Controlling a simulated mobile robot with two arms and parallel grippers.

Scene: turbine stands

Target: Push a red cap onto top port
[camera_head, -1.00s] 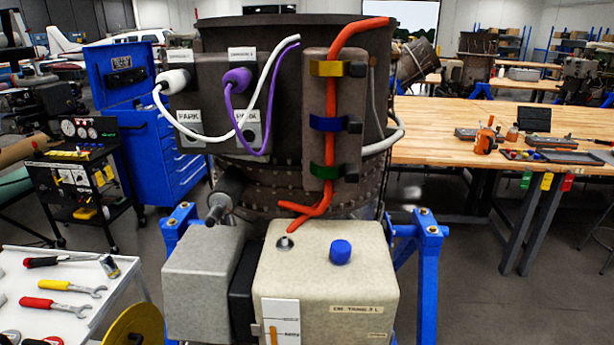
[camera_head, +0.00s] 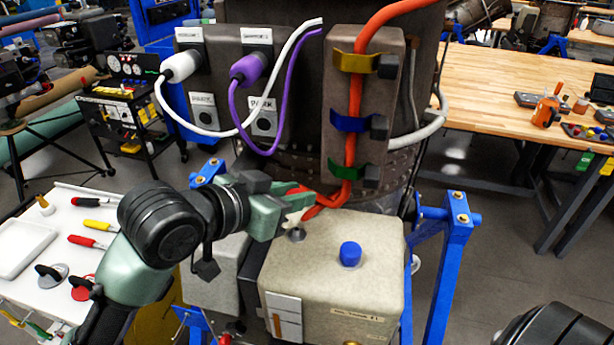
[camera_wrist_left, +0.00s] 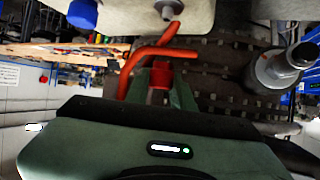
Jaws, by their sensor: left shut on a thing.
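My left gripper (camera_head: 298,208) reaches in from the left over the beige box (camera_head: 375,290), its fingers close above and behind the top port (camera_head: 296,235), a short metal stub. In the left wrist view the gripper (camera_wrist_left: 160,88) is shut on a red cap (camera_wrist_left: 161,74). The cap is apart from the port (camera_wrist_left: 168,9), which shows at the top of that view. The fingers partly hide the cap in the head view. My right gripper is out of view.
A blue cap (camera_head: 350,254) sits on the box right of the port. An orange hose (camera_head: 352,150) runs down behind, its loose end close to my left gripper. A white tool table (camera_head: 50,225) stands left; a wooden workbench (camera_head: 490,90) stands right.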

